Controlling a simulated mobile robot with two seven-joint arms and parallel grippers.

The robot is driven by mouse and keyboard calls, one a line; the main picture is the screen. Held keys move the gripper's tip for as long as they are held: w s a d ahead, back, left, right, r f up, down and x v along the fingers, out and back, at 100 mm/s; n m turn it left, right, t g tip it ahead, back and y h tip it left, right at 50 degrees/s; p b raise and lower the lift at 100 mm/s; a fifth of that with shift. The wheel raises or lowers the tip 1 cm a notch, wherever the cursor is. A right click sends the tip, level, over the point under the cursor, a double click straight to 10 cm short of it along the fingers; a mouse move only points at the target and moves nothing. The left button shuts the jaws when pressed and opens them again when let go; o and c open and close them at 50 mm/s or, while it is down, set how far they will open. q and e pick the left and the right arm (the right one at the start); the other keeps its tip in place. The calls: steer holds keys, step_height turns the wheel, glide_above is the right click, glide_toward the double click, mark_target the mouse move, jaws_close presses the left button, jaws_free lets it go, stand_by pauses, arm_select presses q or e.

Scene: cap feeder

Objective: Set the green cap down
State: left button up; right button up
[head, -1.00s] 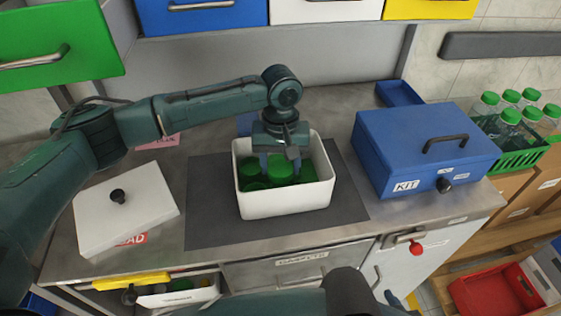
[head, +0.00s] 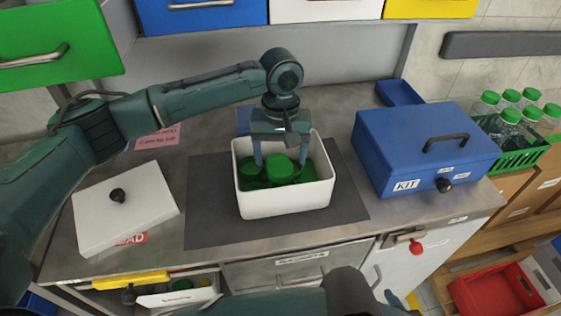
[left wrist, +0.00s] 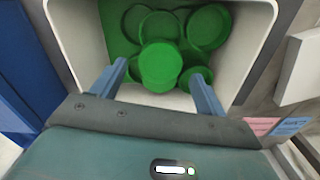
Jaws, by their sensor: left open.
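Several green caps lie in the white bin (head: 284,204) on the dark mat. One green cap (head: 281,167) sits on top of the others near the middle; it also shows in the left wrist view (left wrist: 161,66), resting over the caps beneath. My left gripper (head: 280,160) points down into the bin with its fingers open. In the left wrist view the fingers (left wrist: 158,82) stand wide apart, with the top cap ahead between them and clear of both. Whether the cap lies flat or slightly tilted is hard to tell.
A blue KIT box (head: 425,150) stands right of the mat (head: 215,215). A white lid (head: 125,208) with a black knob lies at the left. A green crate (head: 520,158) of capped bottles is at the far right.

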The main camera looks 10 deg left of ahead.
mark_target(281, 166)
arm_select(q)
step_height(281, 166, up, 9)
steer(key=shift+r, duration=0.2)
stand_by(0.5)
